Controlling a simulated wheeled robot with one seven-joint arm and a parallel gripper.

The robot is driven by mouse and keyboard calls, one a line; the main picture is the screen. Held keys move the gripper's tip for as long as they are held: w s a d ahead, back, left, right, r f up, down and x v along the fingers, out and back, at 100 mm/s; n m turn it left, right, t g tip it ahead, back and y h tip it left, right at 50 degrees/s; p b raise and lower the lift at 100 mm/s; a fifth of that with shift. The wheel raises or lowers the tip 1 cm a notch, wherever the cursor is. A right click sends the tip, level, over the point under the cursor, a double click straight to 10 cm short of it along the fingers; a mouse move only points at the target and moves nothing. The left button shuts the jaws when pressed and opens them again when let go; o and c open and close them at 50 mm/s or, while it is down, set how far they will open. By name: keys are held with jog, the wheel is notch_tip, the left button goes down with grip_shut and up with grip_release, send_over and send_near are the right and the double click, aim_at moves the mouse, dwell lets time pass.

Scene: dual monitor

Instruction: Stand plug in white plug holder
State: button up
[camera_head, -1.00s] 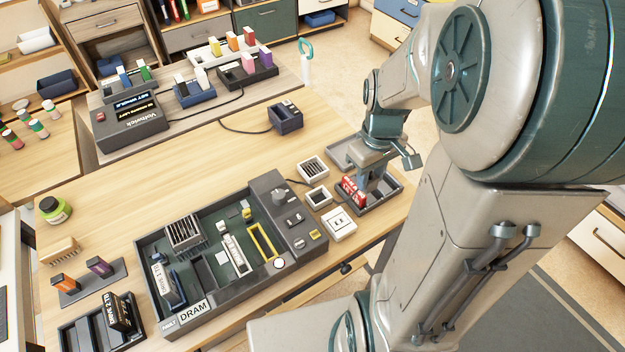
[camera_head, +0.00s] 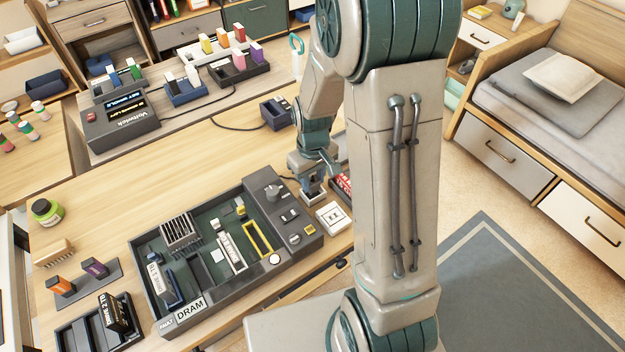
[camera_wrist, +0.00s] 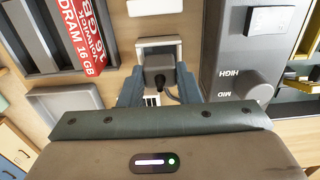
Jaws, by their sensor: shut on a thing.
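My gripper (camera_wrist: 159,85) is shut on a dark plug (camera_wrist: 159,66) in the wrist view, one finger on each side. A cable runs from the plug to the lower right. A square white holder (camera_wrist: 177,45) with a dark inside shows just beyond the plug, which covers its near part. I cannot tell whether the plug is in the holder or above it. In the head view my gripper (camera_head: 312,197) is low over the table between the dark console and the red box; the plug and holder are mostly hidden there.
A white socket plate (camera_head: 333,217) lies in front of the gripper. The red DRAM box (camera_wrist: 82,36) stands in a grey tray (camera_wrist: 37,45) at left in the wrist view. The dark console (camera_head: 287,215) with its knob is close on the other side. A white slotted block (camera_wrist: 151,100) is partly hidden.

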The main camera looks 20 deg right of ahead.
jog(key=shift+f, duration=0.5)
jog(key=shift+f, duration=0.1)
jog(key=shift+f, duration=0.2)
jog(key=o, duration=1.1)
jog(key=shift+r, duration=0.1)
jog(key=shift+c, duration=0.2)
jog(key=shift+r, duration=0.1)
